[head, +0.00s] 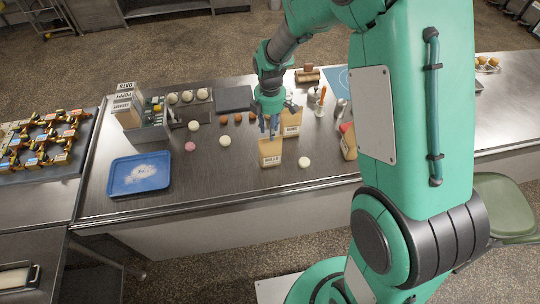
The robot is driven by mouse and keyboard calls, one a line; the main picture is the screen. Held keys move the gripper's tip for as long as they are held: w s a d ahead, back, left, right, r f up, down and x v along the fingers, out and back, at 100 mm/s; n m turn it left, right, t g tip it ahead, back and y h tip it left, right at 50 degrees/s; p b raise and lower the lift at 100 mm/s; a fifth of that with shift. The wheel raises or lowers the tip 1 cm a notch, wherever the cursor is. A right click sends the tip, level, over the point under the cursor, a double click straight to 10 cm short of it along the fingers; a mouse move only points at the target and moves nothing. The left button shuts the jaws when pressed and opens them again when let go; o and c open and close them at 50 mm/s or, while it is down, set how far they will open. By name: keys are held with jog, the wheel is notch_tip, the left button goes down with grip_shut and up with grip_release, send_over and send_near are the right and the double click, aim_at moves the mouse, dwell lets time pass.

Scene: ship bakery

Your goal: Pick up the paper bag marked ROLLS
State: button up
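A tan paper bag (271,148) stands upright on the steel counter near its front edge. Its small white label looks like ROLLS, but the print is hard to read. My gripper (269,127) points down right at the top of this bag. The fingers overlap the bag's upper edge in the picture, and I cannot tell whether they touch it or how far apart they are. A second labelled paper bag (292,125) stands just behind and to the right, partly hidden. A third paper bag (348,143) stands farther right, partly hidden by my arm.
Pale dough balls (304,162) lie on the steel counter (230,180), one right of the front bag. A blue tray (140,173) and a rack with cartons (150,128) are at left. A dark slab (234,99) and brown rolls (239,117) lie behind. The left-middle counter has free room.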

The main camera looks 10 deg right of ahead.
aim_at(270, 143)
jog(key=shift+f, duration=0.5)
jog(key=shift+f, duration=0.1)
jog(key=shift+w+f+p, duration=0.1)
jog(key=shift+f+p, duration=0.2)
jog(key=shift+f, duration=2.15)
jog(key=shift+f, duration=0.25)
grip_shut()
